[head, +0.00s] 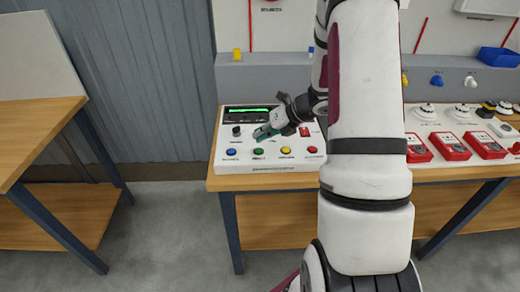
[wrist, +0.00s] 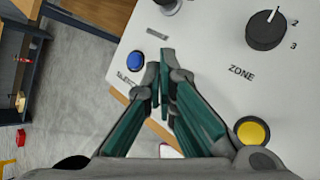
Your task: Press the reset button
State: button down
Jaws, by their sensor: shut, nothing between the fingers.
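The control panel (head: 238,174) is a white sloped box on the wooden bench, with a lit green display (head: 248,115). Its front row has a blue button (head: 231,152), a green button (head: 258,151), a yellow button (head: 285,150) and a red button (head: 312,149). The small labels are too blurred for me to tell which one says reset. My gripper (head: 262,133) is shut and empty, above the panel just behind the green button. In the wrist view my fingertips (wrist: 165,60) lie between the blue button (wrist: 136,61) and the yellow button (wrist: 252,131); the green one is hidden there.
A black zone knob (wrist: 266,30) stands up from the panel near my fingers. Red boxes (head: 451,146) and white detectors (head: 463,111) sit on the bench at the right. Another wooden table (head: 35,135) stands at the left, with clear floor between.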

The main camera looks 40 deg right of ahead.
aim_at(260, 149)
jog(key=shift+r+p, duration=0.75)
jog(key=shift+r, duration=0.85)
jog(key=s+a+r+n+g, duration=0.2)
jog(key=s+a+r+n, duration=0.3)
jog(key=a+r+n, duration=0.35)
jog(key=s+a+r+n+g, duration=0.1)
jog(key=s+a+r+n, duration=0.3)
jog(key=a+r+n, duration=0.5)
jog(key=s+a+r+n+h, duration=0.1)
jog(key=s+r+n+h, duration=0.1)
jog(key=s+n, duration=0.6)
jog(key=s+a+r+n+h, duration=0.2)
jog(key=s+r+n, duration=0.2)
jog(key=s+n, duration=0.5)
jog(key=n, duration=0.4)
jog(key=shift+t+h, duration=0.4)
jog(key=c, duration=2.3)
grip_release()
jog(key=shift+s+a, duration=0.1)
jog(key=shift+a, duration=0.05)
